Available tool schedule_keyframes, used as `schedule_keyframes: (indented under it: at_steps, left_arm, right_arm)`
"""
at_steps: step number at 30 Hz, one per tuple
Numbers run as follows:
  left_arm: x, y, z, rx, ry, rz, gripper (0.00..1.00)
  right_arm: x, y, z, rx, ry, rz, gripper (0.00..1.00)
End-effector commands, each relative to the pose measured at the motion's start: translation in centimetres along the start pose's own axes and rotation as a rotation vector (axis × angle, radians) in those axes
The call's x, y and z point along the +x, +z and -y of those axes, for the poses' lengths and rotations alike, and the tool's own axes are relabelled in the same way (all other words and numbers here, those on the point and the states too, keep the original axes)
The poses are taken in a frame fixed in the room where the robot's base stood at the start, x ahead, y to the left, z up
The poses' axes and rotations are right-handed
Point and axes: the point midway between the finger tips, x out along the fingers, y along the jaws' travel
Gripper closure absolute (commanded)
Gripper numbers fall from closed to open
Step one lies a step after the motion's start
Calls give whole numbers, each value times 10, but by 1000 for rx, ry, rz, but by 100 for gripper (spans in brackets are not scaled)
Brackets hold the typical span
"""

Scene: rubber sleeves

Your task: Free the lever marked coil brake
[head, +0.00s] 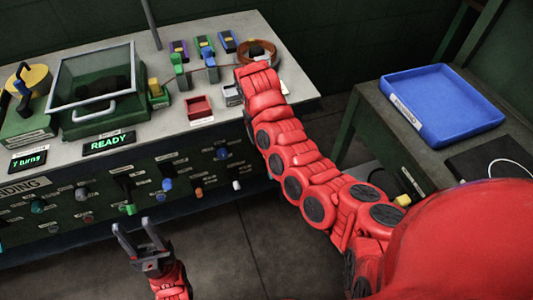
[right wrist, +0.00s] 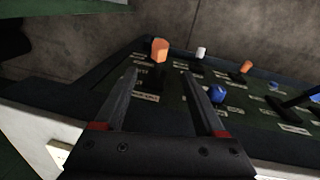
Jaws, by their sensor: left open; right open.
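A dark control panel (head: 150,190) with several short levers and knobs runs along the bench front. Its small labels are too blurred to read, so I cannot tell which lever is marked coil brake. My left gripper (head: 140,238) is open and empty, in front of and below the panel. My right gripper (right wrist: 160,75) is open in the right wrist view, its fingers pointing at the panel. An orange-topped lever (right wrist: 159,48) stands just beyond and between its fingertips, apparently not gripped. A blue knob (right wrist: 217,94) is close to the right-hand finger. The right gripper is hidden in the head view.
A white knob (right wrist: 200,52) and another orange knob (right wrist: 246,67) stand farther along the panel. The bench top (head: 225,30) holds a glass-lidded green box (head: 92,80), a red tray (head: 199,108) and a READY display (head: 108,142). A blue tray (head: 440,105) lies on the right-hand table.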

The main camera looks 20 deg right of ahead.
Motion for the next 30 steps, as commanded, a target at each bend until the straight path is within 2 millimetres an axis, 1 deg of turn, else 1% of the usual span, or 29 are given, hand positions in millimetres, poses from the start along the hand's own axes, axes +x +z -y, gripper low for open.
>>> schedule_keyframes:
  at_steps: [1,9,15,18,21,30]
  left_arm:
    - [6,-1,0,0,0,-1,50]
    - [13,-2,1,0,0,-1,50]
    - [9,-1,0,0,0,-1,50]
    - [6,-1,0,0,0,-1,50]
    - [6,-1,0,0,0,-1,50]
    - [5,-1,0,0,0,-1,50]
  right_arm:
    - [10,2,-1,0,0,7,28]
    - [74,2,-2,0,2,6,28]
    - [108,0,0,-2,2,1,28]
    - [119,-1,-1,-2,4,-2,28]
    - [125,-1,0,-3,2,-2,28]
    - [129,-1,-1,1,0,-3,28]
